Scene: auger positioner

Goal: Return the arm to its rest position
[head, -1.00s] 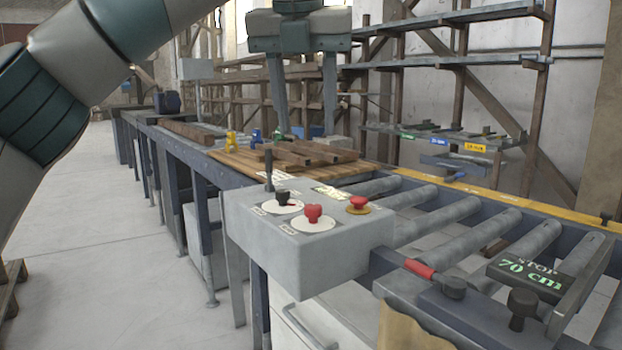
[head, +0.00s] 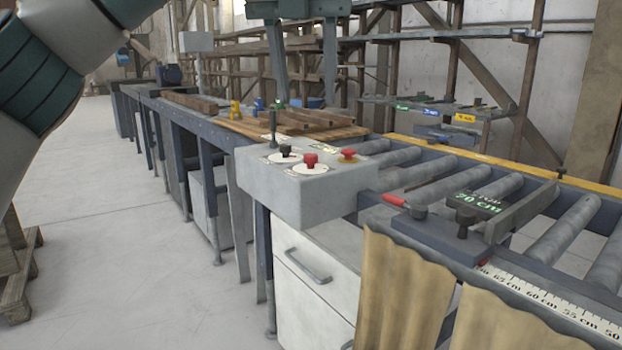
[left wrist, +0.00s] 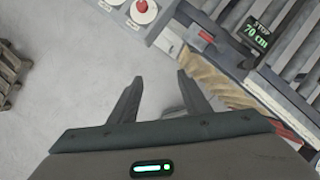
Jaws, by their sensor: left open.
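My left arm (head: 38,75) comes in from the left. My left gripper (head: 302,95) hangs at the top middle of the head view, its two fingers pointing down, apart and empty. In the left wrist view my left gripper (left wrist: 160,78) is open with only bare floor between its fingertips. The grey control box (head: 305,195) has red knobs and a black lever; in the left wrist view its edge (left wrist: 115,22) lies beyond the fingers. The length stop (head: 482,203) sits on the roller table; its label reads 70 cm in the left wrist view. My right gripper is not in view.
A roller conveyor (head: 505,190) runs to the right. Wooden boards (head: 305,120) lie on the table behind the control box. A white drawer cabinet (head: 318,280) and a tan curtain (head: 400,290) are below. A pallet (head: 18,265) stands at left. The floor (head: 130,240) between is clear.

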